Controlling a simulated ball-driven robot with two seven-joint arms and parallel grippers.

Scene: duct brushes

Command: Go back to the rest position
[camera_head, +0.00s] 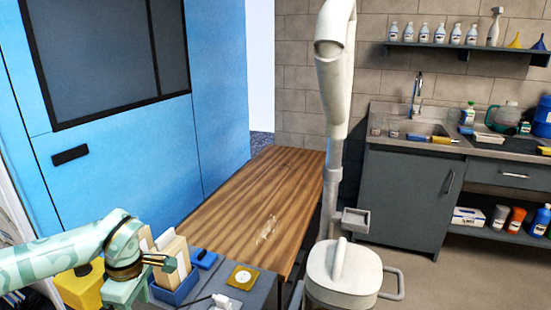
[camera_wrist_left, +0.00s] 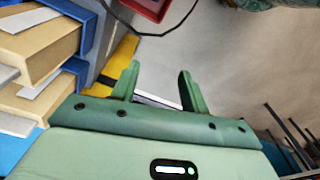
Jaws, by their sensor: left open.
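My left arm comes in from the left in the head view, with its wrist low beside a blue holder (camera_head: 176,291) with tan blocks. The left gripper's fingers are not clear there. In the left wrist view my left gripper (camera_wrist_left: 158,78) is open, its two green fingers apart with nothing between them. Tan blocks (camera_wrist_left: 40,45) in blue holders lie to the left of the fingers in that view. My right gripper is not in view.
A grey-topped bench holds a yellow square piece (camera_head: 242,277) and a small blue item (camera_head: 203,259). A wooden table (camera_head: 258,205) stands behind, mostly clear. A tall white stand (camera_head: 343,270) is at centre. A red container (camera_wrist_left: 150,8) is at top.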

